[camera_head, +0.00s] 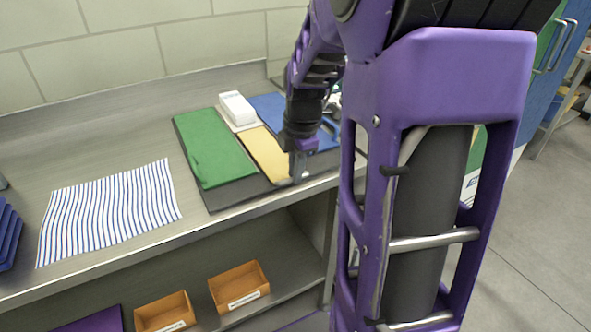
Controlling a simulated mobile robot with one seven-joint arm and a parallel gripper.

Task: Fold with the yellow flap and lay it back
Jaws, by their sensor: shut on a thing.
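The yellow flap (264,152) lies in the middle of a dark folding board (219,200) on the counter, between a green panel and a blue panel. My gripper (298,173) points down at the near right end of the yellow flap. It is shut on the flap's near edge, as far as I can see. The fingertips are small, and my arm hides part of the board's right side. The flap looks flat or nearly flat.
The green panel (213,147) lies left of the flap, the blue panel (275,109) right. A white block (237,107) sits at the flap's far end. A striped cloth (110,212) lies left. Orange bins (238,286) stand on the lower shelf. My arm covers the right side.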

